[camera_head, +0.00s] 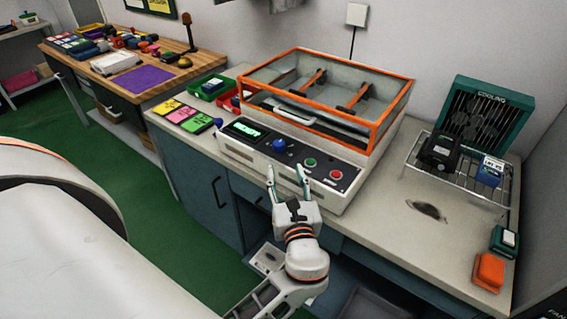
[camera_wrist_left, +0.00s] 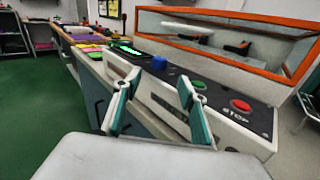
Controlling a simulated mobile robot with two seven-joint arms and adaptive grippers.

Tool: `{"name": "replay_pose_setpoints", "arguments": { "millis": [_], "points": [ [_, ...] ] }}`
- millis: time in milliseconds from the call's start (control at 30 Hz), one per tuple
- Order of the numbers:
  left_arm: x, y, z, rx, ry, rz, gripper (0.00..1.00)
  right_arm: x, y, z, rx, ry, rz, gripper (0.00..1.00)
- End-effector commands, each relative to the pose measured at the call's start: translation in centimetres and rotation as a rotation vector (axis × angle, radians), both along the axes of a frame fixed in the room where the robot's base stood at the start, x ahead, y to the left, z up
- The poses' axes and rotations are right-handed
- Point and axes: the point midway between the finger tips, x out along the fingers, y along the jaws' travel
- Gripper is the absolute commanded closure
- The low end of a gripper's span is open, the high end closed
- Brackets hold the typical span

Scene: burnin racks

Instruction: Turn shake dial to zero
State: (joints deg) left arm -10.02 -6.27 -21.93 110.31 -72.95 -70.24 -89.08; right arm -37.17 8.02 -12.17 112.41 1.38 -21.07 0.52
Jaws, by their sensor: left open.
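The shaker (camera_head: 232,143) is a white bench machine with an orange-framed clear cover. On its sloped black front panel sit a lit green display (camera_head: 243,129), a blue dial (camera_head: 279,146), a green button (camera_head: 310,162) and a red button (camera_head: 336,174). The blue dial also shows in the left wrist view (camera_wrist_left: 159,62), beyond the fingers and between them. My left gripper (camera_head: 286,171) is open and empty, in front of the panel, just short of the dial and apart from it. Its fingers also show in the left wrist view (camera_wrist_left: 158,100). The display's reading is too small to tell. My right gripper is not in view.
Coloured cards (camera_head: 184,116) and green and red bins (camera_head: 209,86) are left of the shaker. A wire rack (camera_head: 463,172) with black and blue units and a teal cooling fan (camera_head: 477,115) stand right. An orange block (camera_head: 489,271) lies near the right end. Bench between is mostly clear.

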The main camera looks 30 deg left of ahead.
Motion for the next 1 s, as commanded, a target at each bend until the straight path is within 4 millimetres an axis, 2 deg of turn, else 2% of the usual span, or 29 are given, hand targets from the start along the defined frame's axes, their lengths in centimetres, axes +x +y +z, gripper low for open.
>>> {"name": "replay_pose_setpoints", "arguments": {
  "millis": [233,467,567,667,767,900,1000],
  "points": [
    [-0.9,-0.7,0.1,0.0,-0.001,0.0,0.58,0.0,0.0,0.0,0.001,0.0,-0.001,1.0],
    [-0.8,-0.7,0.1,0.0,-0.002,-0.001,0.58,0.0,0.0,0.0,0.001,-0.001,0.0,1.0],
    [-0.1,-1.1,0.8,0.003,-0.025,-0.026,0.58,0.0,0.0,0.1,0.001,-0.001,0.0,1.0],
    [1.8,-2.2,2.7,0.013,-0.091,-0.107,0.58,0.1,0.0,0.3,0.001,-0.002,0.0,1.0],
    [4.8,-4.7,6.2,0.034,-0.202,-0.268,0.58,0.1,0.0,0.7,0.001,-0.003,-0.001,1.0],
    [8.7,-10.3,11.9,0.083,-0.35,-0.588,0.58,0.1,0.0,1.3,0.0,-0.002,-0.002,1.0],
    [10.1,-14.5,14.7,0.128,-0.398,-0.824,0.58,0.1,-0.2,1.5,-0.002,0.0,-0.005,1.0]
  ]
}}
